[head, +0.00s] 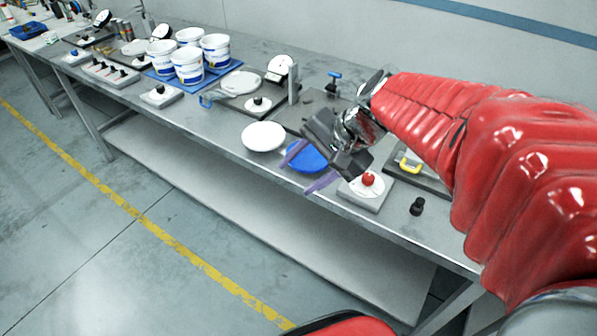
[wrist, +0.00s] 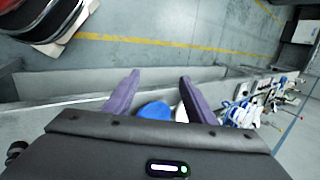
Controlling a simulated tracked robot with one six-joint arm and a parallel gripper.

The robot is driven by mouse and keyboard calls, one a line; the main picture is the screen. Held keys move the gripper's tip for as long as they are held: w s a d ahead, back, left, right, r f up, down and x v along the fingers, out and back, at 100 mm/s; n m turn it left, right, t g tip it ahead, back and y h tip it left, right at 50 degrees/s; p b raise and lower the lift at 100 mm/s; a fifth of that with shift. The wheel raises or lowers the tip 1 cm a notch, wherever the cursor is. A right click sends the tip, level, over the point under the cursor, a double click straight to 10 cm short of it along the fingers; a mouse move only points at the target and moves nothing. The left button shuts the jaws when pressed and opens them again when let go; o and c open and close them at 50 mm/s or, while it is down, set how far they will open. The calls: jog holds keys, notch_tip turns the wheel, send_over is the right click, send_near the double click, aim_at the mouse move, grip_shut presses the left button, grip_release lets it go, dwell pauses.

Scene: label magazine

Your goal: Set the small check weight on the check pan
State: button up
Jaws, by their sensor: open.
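A small black knobbed piece (head: 417,206), which looks like the check weight, stands alone on the bench near the front edge, right of my gripper. A dark piece at the left edge of the wrist view (wrist: 14,152) may be the same one. A round white pan (head: 263,136) lies left of my gripper, and a blue round dish (head: 307,157) lies partly hidden behind my fingers. I cannot tell for certain which is the check pan. My gripper (head: 294,178) is open and empty, its purple fingers apart above the bench's front edge. The fingers also show in the wrist view (wrist: 159,78).
A white block with a red knob (head: 369,180) stands between my gripper and the black piece. Farther left are a weighing plate (head: 241,83), another black knob (head: 258,103) and white tubs (head: 187,66) on a blue mat.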

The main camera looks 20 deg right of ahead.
jog(key=s+a+r+n+t+h, duration=0.1)
jog(key=s+n+h, duration=0.3)
jog(key=s+n, duration=0.6)
jog(key=shift+s+a+r+n+h, duration=0.15)
jog(key=shift+s+r+n+h, duration=0.15)
jog(key=shift+h, duration=0.1)
